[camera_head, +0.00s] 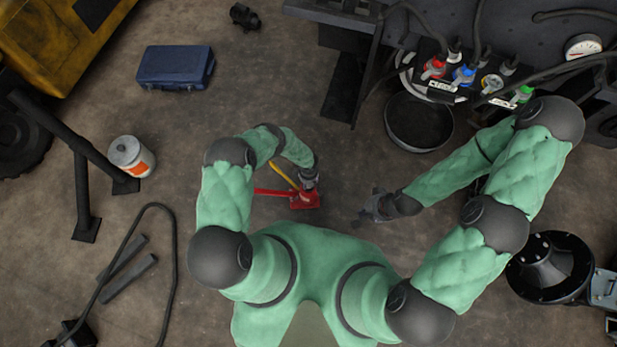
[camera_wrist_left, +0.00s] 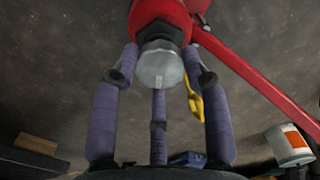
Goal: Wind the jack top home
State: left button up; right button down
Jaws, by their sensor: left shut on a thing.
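The red jack (camera_head: 305,199) stands on the floor in front of me, and its red handle (camera_head: 271,192) points left. In the left wrist view the jack's red body (camera_wrist_left: 162,18) is at the top of the picture, with its pale round metal top (camera_wrist_left: 160,68) below it. My left gripper (camera_head: 309,180) is over the jack from above. In the left wrist view its purple fingers (camera_wrist_left: 160,85) are shut around the jack top. My right gripper (camera_head: 370,206) hangs apart to the right of the jack, its fingers spread and empty.
A yellow bar (camera_head: 285,175) lies beside the jack. A black round pan (camera_head: 419,123) is at the back right, below colored caps on the forklift. A blue case (camera_head: 175,67), a white and orange can (camera_head: 131,156) and a black frame (camera_head: 82,150) are on the left.

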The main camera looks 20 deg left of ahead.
pick_arm(q)
jog(key=o, duration=1.2)
jog(key=shift+c, duration=0.2)
jog(key=shift+r, duration=0.15)
jog(key=shift+r, duration=0.6)
notch_tip(320, 180, up, 10)
jog(key=shift+r, duration=0.25)
